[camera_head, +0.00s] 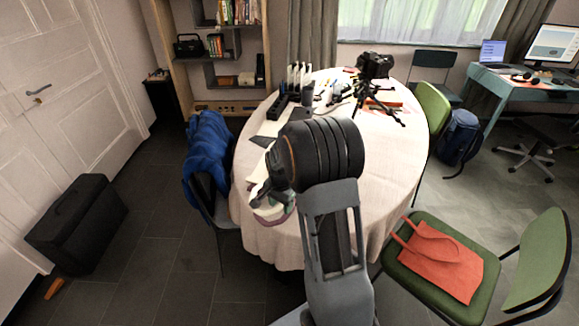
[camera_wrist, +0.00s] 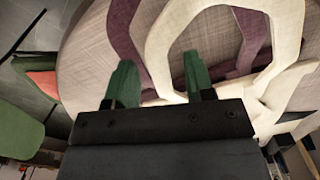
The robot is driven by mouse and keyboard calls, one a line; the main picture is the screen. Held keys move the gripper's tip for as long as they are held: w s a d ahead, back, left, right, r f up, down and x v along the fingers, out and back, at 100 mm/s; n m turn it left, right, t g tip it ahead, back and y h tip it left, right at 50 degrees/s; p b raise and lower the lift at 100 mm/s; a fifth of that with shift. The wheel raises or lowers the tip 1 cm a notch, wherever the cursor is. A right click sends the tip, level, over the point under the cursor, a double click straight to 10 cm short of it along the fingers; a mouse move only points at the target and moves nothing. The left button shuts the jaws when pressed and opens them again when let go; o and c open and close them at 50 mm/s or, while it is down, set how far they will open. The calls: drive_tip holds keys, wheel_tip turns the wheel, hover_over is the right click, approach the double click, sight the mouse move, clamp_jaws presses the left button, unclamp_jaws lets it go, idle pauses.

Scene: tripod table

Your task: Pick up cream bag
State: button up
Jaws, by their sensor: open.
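The cream bag (camera_wrist: 287,40) shows in the wrist view as a pale looped handle with more cream cloth at the right. A maroon bag (camera_wrist: 122,35) lies partly beneath it, and both rest on the table. In the head view, the cream bag (camera_head: 266,210) is at the table's near left edge, partly hidden by my arm. My gripper (camera_wrist: 160,80) is open, its two green fingers apart and over the bag handles. The left finger is near the maroon band and the right finger is by the cream loop. I cannot tell whether they touch the cloth.
The round table (camera_head: 395,165) also holds a camera on a tripod (camera_head: 375,75) and small items at the back. A blue jacket (camera_head: 207,150) hangs on a chair at the left. A red bag (camera_head: 440,258) lies on a green chair at the right.

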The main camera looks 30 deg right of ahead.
clamp_jaws()
drive_tip(key=shift+r, duration=0.15)
idle(0.4)
drive_tip(key=shift+w+r, duration=0.1)
drive_tip(key=shift+r, duration=0.5)
drive_tip(key=s+d+r, duration=0.7)
drive_tip(key=s+r, duration=0.4)
drive_tip(key=shift+s+d+r, duration=0.3)
drive_tip(key=shift+s+d, duration=0.1)
